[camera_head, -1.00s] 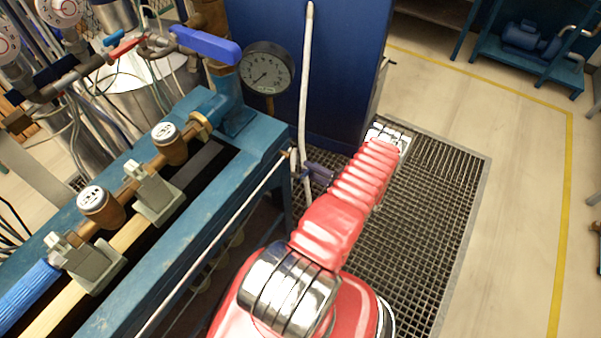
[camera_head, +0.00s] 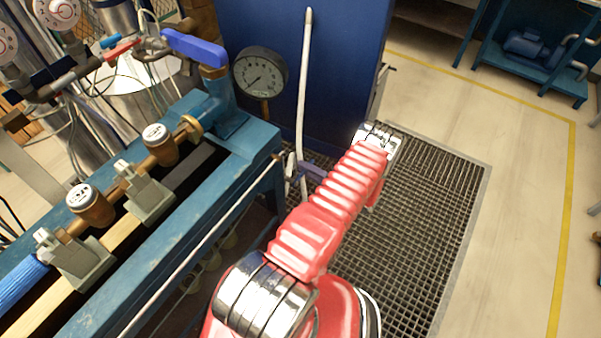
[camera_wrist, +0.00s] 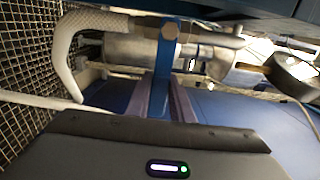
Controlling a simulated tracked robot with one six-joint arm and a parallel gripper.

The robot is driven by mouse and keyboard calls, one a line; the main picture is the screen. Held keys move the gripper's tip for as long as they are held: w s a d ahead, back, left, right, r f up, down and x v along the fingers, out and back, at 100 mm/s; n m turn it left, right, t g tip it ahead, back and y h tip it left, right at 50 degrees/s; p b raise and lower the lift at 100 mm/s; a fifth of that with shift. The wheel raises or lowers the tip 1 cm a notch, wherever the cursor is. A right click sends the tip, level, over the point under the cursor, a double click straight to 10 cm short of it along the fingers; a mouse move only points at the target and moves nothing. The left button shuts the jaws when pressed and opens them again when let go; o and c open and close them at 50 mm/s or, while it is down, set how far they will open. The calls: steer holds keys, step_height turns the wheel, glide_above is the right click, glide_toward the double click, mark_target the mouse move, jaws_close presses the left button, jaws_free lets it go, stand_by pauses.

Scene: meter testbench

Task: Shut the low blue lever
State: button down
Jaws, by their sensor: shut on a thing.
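The low blue lever (camera_wrist: 166,62) stands upright in the wrist view, in front of a grey metal pipe and valve body (camera_wrist: 140,52). My gripper (camera_wrist: 169,95) has its two dark fingers close together around the lower part of the lever, shut on it. The lever's top, with a round grey pivot, shows clear above the fingers. In the head view my red arm reaches past the end of the blue bench and hides most of the gripper. A small purple-blue piece (camera_head: 311,172) shows beside the arm; I cannot tell whether it is lever or finger.
A larger blue lever (camera_head: 195,48) sits high on the bench's pipework next to a pressure gauge (camera_head: 260,75). A white hose (camera_head: 303,90) hangs before the blue cabinet (camera_head: 345,60). Floor grating (camera_head: 425,200) lies right of my arm. A pale curved pipe (camera_wrist: 66,50) is at left in the wrist view.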

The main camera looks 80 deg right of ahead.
steer(key=shift+w+a+f+y, duration=0.15)
steer(key=shift+w+a+y, duration=0.2)
steer(key=shift+w, duration=0.15)
steer(key=c, duration=1.9)
jaws_free()
steer(key=o, duration=0.3)
steer(key=shift+s+d, duration=0.2)
steer(key=shift+s, duration=0.05)
steer(key=shift+o, duration=0.2)
steer(key=shift+s, duration=0.1)
steer(key=v, duration=1.3)
steer(key=shift+s+a, duration=0.25)
steer(key=shift+f, duration=0.1)
